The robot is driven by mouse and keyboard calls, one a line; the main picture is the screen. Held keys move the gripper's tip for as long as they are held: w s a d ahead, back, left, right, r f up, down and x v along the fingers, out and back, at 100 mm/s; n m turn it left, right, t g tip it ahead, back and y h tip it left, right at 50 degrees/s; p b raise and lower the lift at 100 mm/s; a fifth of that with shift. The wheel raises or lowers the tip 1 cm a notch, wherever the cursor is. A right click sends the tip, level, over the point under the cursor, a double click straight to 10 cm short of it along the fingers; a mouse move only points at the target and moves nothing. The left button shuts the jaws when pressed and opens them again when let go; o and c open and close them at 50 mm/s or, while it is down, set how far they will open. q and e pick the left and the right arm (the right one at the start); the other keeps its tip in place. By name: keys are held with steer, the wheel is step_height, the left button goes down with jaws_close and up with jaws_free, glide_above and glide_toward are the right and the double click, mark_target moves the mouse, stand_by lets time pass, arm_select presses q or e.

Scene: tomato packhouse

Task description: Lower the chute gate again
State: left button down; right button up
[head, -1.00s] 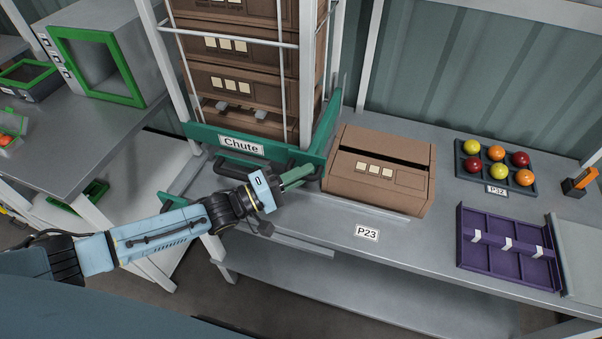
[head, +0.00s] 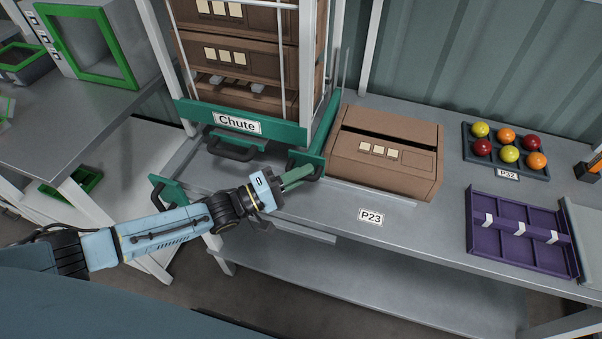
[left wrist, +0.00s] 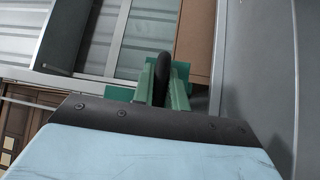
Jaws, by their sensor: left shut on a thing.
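The chute is a white frame holding stacked brown cartons, with a green bar (head: 185,112) labelled Chute across its lower front. A green plate with a black handle (head: 232,153) sits below the label. At the front right corner is another green plate with a black handle, which also shows in the left wrist view (left wrist: 163,66). My left gripper (head: 297,176) reaches in front of that corner; its green fingers (left wrist: 163,85) are shut on this right-hand handle. The frames do not make clear which plate is the gate. My right gripper is not in view.
A brown carton (head: 385,175) stands just right of the chute on the grey bench (head: 330,208), behind label P23. A purple divided tray (head: 520,262) and a dark tray of tomatoes (head: 550,172) lie farther right. A third green plate (head: 165,190) juts out at left.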

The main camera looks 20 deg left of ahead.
arm_select(q)
steer(key=c, duration=1.4)
jaws_free()
steer(key=v, duration=1.3)
steer(key=shift+s+a, duration=0.15)
